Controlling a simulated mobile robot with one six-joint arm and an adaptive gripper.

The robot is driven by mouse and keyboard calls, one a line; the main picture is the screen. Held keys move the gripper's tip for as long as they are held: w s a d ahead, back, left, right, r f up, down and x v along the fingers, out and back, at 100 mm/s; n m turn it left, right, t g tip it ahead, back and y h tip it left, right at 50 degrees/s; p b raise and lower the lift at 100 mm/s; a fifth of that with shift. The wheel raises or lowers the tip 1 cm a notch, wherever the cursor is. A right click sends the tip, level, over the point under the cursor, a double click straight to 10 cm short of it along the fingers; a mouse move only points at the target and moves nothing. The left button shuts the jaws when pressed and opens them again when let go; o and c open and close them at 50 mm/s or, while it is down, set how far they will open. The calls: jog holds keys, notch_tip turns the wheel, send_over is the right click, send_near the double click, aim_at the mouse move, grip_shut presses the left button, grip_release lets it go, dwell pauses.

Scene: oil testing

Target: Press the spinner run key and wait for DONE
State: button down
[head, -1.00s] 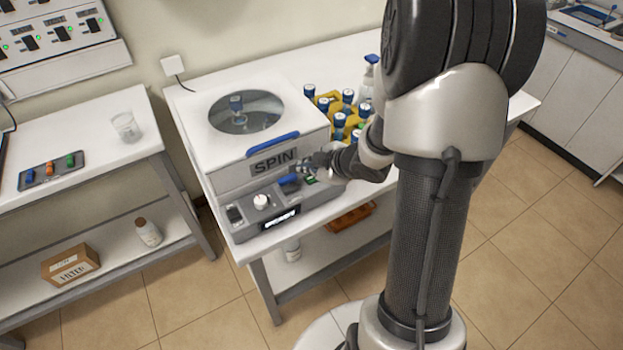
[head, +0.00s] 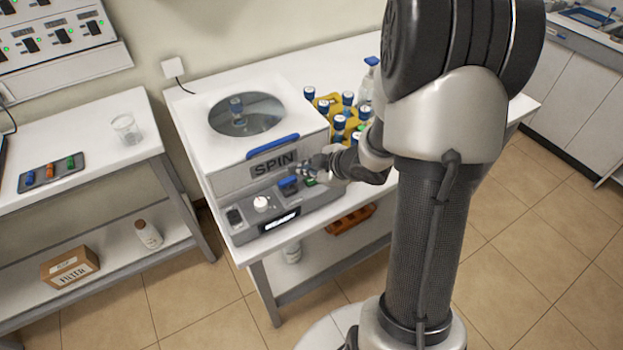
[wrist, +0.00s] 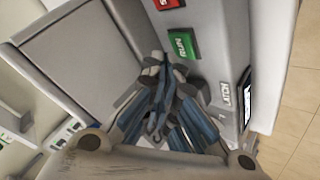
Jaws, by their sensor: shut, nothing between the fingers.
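The spinner (head: 268,165) is a white box marked SPIN, with a round window in its closed lid and a blue handle. Its grey front panel carries a white knob (head: 261,203), a small lit display (head: 280,221) and a green key. In the wrist view the green RUN key (wrist: 183,44) is clear, with a red key (wrist: 168,4) beyond it. My gripper (wrist: 160,125) is shut and empty, its tips beside the panel and apart from the RUN key in the picture. In the head view my gripper (head: 296,180) is over the panel's right part. The display's text is unreadable.
A yellow rack (head: 328,108) with several blue-capped bottles stands right of the spinner, with a spray bottle (head: 369,78) behind. A side table at left holds a beaker (head: 126,129) and a tray of coloured items (head: 68,172). Open floor lies at the right.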

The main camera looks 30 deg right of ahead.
jog(key=shift+f+b, duration=0.3)
jog(key=shift+f, duration=0.15)
